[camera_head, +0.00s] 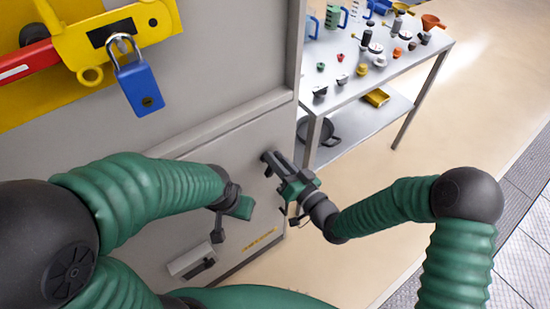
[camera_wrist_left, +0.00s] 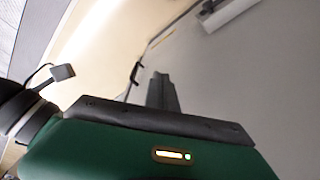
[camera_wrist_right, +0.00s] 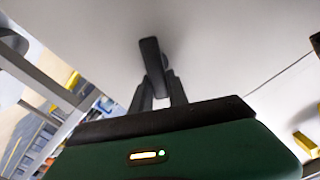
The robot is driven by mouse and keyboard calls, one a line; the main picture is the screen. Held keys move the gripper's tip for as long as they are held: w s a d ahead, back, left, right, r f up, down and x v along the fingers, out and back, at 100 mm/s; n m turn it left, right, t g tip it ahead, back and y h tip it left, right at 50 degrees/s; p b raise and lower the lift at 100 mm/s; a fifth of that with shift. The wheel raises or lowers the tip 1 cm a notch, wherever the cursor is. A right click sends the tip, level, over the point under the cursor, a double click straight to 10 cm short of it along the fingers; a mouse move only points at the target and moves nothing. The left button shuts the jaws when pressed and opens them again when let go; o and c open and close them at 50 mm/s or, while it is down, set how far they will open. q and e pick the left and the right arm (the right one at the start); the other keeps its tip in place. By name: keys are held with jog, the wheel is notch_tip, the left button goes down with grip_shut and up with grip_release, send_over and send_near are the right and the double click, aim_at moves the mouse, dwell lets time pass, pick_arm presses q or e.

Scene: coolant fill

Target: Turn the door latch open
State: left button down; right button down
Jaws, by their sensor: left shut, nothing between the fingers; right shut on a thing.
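The door latch (camera_head: 269,157) is a dark handle on the grey cabinet door (camera_head: 235,145), near its right edge. My right gripper (camera_head: 279,170) is at the latch with its fingers closed on it. In the right wrist view the dark latch (camera_wrist_right: 150,52) stands up between the fingertips (camera_wrist_right: 157,80), slightly tilted. The fingers partly hide its lower end. My left gripper (camera_head: 240,208) is in front of the lower cabinet, left of the latch and apart from it. In the left wrist view its fingers (camera_wrist_left: 162,85) are together and empty.
A blue padlock (camera_head: 139,88) hangs from a yellow lockout piece (camera_head: 120,35) at upper left. A metal table (camera_head: 345,95) with mugs and small parts stands behind the cabinet, with a black pan (camera_head: 318,131) below. The floor at right is clear.

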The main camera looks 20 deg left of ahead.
jog(key=m, duration=0.4)
jog(key=w+m, duration=0.1)
jog(key=shift+d+f+m+p, duration=0.4)
jog(key=m, duration=0.2)
jog(key=shift+f+m, duration=0.3)
jog(key=shift+w+d+f+m, duration=0.1)
jog(key=shift+f+m, duration=0.1)
jog(key=shift+m, duration=0.7)
jog(key=shift+f+m, duration=0.2)
jog(key=shift+m, duration=0.7)
jog(key=c, duration=1.6)
grip_release()
jog(key=shift+c, duration=0.2)
jog(key=o, duration=0.4)
jog(key=shift+f, duration=0.1)
jog(key=shift+c, duration=0.2)
